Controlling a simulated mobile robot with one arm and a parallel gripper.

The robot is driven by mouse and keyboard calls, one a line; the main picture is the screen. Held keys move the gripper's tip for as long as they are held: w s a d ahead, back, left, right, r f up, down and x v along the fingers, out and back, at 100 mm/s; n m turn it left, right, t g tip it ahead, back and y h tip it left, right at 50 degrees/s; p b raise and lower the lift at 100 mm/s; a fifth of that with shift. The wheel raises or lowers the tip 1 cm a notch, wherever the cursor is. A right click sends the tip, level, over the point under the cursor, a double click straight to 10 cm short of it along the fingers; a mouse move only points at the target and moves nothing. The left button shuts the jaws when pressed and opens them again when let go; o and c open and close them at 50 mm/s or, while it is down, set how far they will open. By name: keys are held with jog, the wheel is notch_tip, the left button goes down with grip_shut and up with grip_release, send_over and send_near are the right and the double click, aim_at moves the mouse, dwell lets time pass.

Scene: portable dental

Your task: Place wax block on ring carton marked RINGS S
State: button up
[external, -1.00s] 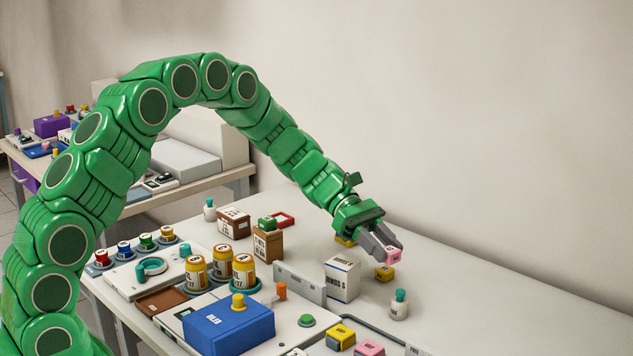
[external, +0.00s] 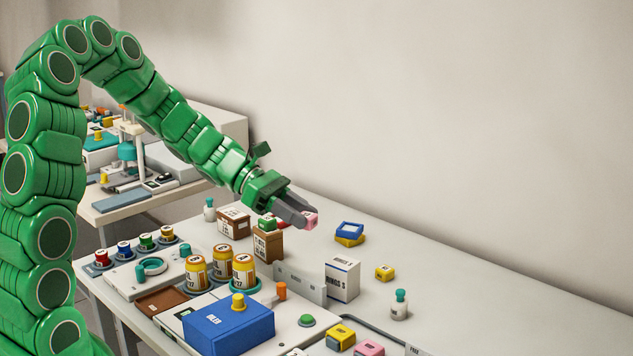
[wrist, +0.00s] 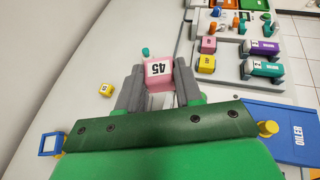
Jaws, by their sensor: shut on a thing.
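A pink block (external: 311,220) marked 45, which I take as the wax block, is between the fingers of my gripper (external: 296,212). In the wrist view the pink block (wrist: 159,72) shows its number label, with the fingers of my gripper (wrist: 158,88) on both sides. My gripper is shut on it and holds it in the air above the table. The white ring carton (external: 342,279) marked RINGS S stands upright on the table, below and to the right of the block in the external view. Its top looks clear. I cannot clearly make out the carton in the wrist view.
A brown carton (external: 267,245) with a green item on top stands left of the ring carton. A grey low rail (external: 299,283) is beside it. The right rear table is clear.

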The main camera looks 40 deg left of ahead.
jog(key=s+r+t, duration=0.1)
jog(key=s+r, duration=0.2)
jog(key=s, duration=0.2)
jog(key=shift+n, duration=0.4)
jog(key=w+f, duration=0.1)
jog(key=w, duration=0.2)
jog(key=w+d+f, duration=0.1)
jog(key=w+f, duration=0.1)
jog(key=w, duration=0.1)
jog(key=w+f, duration=0.1)
jog(key=w, duration=0.1)
jog(key=shift+w+d+f, duration=0.15)
jog(key=shift+w+f, duration=0.15)
jog(key=shift+w, duration=0.1)
send_over(334, 260)
jog(key=s, duration=0.1)
notch_tip(334, 260, down, 4)
jog(key=shift+s+f, duration=0.1)
jog(key=shift+w+f, duration=0.65)
jog(key=shift+f, duration=1.55)
jog(key=shift+f, duration=0.15)
jog(key=o, duration=1.1)
